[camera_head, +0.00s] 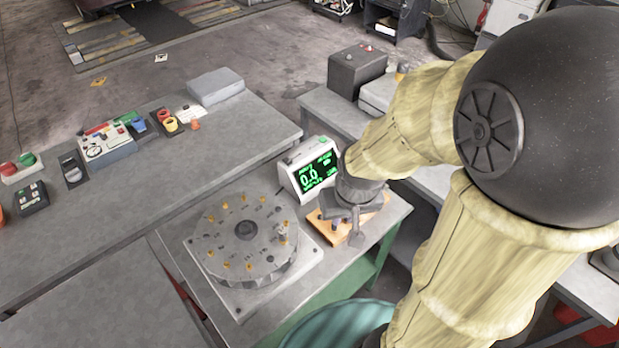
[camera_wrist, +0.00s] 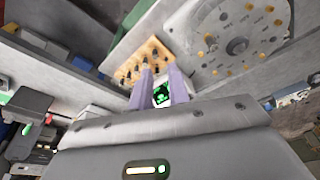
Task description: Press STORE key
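A pale display unit (camera_head: 306,168) with a black screen and green characters stands at the back of the small table. A small green spot shows on its top. I cannot read a STORE key label in either view. My gripper (camera_head: 348,228) points down in front of and to the right of the unit, over a wooden block (camera_head: 372,206). In the wrist view its two pale purple fingers (camera_wrist: 161,88) stand apart with nothing held between them. Part of the green screen (camera_wrist: 163,97) shows through the gap. My gripper body hides much of the unit there.
A round disc fixture (camera_head: 246,232) with orange pieces sits left of my gripper. The wooden block holds dark pegs (camera_wrist: 150,52) in the wrist view. A long grey bench (camera_head: 190,185) with switch boxes lies to the left. A dark box (camera_head: 355,70) stands behind.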

